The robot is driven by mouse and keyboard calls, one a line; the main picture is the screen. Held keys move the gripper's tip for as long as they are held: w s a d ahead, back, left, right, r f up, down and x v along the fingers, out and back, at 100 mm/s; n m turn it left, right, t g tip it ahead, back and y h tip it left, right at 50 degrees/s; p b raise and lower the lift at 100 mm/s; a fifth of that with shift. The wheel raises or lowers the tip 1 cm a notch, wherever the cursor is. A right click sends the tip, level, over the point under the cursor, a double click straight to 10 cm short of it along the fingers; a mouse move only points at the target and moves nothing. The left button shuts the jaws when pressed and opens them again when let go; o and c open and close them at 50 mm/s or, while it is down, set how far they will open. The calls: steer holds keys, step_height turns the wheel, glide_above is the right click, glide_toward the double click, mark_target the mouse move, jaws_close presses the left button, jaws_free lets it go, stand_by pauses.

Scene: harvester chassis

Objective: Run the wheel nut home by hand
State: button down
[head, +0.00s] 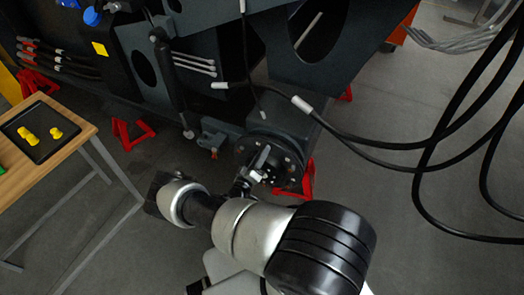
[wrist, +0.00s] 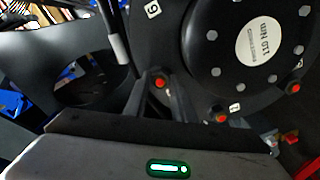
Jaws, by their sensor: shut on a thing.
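The round black wheel hub (head: 290,160) faces me at the lower end of the chassis in the head view. In the wrist view the hub (wrist: 190,50) fills the upper right, with a pale label reading 110 Nm. My gripper (head: 260,168) reaches the hub face. In the wrist view my gripper (wrist: 158,98) has its two dark fingers on either side of a wheel nut (wrist: 160,83) with a red centre, at the hub's left edge. The fingers hide part of the nut, and I cannot tell how far on it sits. Other red-centred points (wrist: 221,117) show along the rim.
A wooden table (head: 72,134) at the left holds a black tray (head: 62,150) with yellow parts (head: 28,137). Black hoses (head: 375,145) hang at the right. Red stands (head: 133,133) are on the floor. A black cylinder (head: 172,90) hangs left of the hub.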

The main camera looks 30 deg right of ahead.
steer(key=c, duration=1.4)
jaws_free()
steer(key=shift+d, duration=0.15)
steer(key=shift+c, duration=1.2)
steer(key=shift+p+v, duration=0.3)
steer(key=shift+v, duration=0.9)
steer(key=shift+w, duration=0.1)
